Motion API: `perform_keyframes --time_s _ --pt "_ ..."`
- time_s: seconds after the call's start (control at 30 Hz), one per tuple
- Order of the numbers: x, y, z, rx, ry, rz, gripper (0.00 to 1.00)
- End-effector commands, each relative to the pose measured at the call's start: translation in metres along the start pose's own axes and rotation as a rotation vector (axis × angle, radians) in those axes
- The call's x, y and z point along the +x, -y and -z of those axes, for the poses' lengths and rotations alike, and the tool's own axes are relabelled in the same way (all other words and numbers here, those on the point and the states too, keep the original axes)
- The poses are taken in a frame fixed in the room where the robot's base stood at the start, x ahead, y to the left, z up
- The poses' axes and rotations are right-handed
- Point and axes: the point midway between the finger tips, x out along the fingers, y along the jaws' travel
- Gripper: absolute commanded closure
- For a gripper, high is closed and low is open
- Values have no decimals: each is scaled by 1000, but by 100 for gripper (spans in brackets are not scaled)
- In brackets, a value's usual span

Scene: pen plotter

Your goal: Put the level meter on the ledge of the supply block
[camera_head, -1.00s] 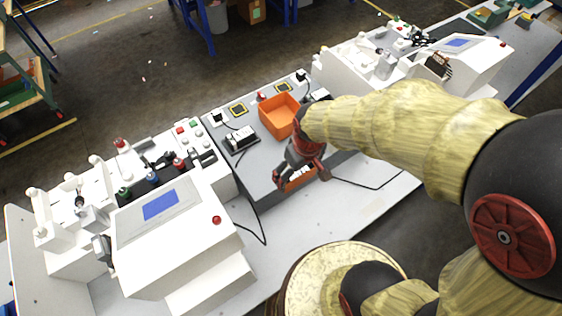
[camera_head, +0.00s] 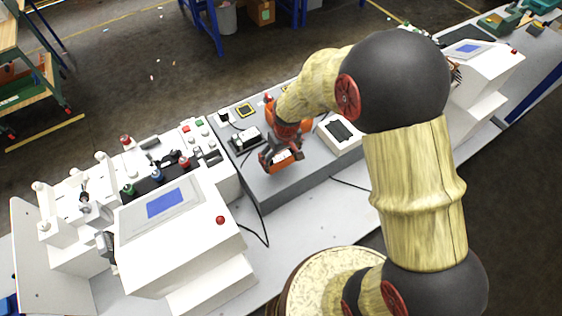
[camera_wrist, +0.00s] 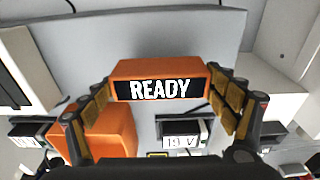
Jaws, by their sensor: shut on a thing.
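The level meter appears to be the orange box (camera_wrist: 158,70) with a white "READY" on a black display. It also shows in the head view (camera_head: 286,163). My gripper (camera_wrist: 160,92) is shut on its two ends, and in the head view my gripper (camera_head: 281,158) is above the grey bench panel. A small black-and-white unit (camera_head: 246,139), probably the supply block, stands to its left and beyond. A unit marked "18 V" (camera_wrist: 184,134) in the wrist view, below the meter in the picture, seems to be the same one. Its ledge is not clear.
An orange bin (camera_wrist: 108,135) lies beside the "18 V" unit; my arm partly hides it in the head view. A white box with a dark panel (camera_head: 340,133) stands right of my gripper. A white console (camera_head: 175,235) stands left. The grey panel (camera_head: 290,190) in front is clear.

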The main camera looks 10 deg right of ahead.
Motion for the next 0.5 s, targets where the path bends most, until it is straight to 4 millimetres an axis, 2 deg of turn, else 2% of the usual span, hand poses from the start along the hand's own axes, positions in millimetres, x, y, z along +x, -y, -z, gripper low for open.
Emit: perform_keyframes --time_s 0.23,0.5 --pt "31 0 -1 0 2 0 48" --pt "34 0 -1 0 0 0 48"
